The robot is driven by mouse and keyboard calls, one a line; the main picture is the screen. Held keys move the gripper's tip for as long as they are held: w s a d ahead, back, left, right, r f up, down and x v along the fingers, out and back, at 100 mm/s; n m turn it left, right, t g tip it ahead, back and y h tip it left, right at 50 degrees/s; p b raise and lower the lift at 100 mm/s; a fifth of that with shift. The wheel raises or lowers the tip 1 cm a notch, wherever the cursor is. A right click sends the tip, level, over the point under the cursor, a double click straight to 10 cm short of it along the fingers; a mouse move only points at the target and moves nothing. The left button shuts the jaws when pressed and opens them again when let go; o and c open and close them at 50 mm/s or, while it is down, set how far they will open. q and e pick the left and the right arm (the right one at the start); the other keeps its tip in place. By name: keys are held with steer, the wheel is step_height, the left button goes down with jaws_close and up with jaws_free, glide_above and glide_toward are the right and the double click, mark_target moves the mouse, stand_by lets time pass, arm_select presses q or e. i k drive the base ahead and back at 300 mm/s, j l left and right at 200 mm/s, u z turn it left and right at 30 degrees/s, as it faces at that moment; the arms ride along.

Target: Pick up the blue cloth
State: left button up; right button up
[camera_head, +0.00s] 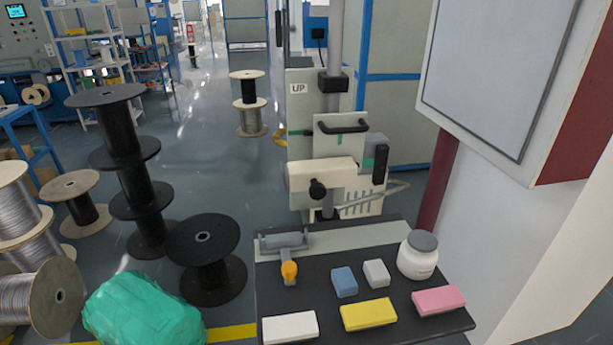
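The blue cloth (344,281) is a small folded block lying flat on the dark top of a bench (385,297). A small light grey cloth (376,272) lies close to its right. A yellow cloth (368,314) lies in front of it, a white one (290,327) front left, and a pink one (438,300) to the right. Neither of my grippers shows in the head view.
A white jar with a grey lid (418,256) stands at the bench's right rear. A machine (325,178) stands behind. A green bag (143,309) and black spools (208,260) are on the floor left.

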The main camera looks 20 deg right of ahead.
mark_target(345, 285)
steer(key=l+z, duration=0.15)
steer(key=z, duration=1.3)
steer(key=k+l, duration=0.05)
steer(key=l, duration=0.05)
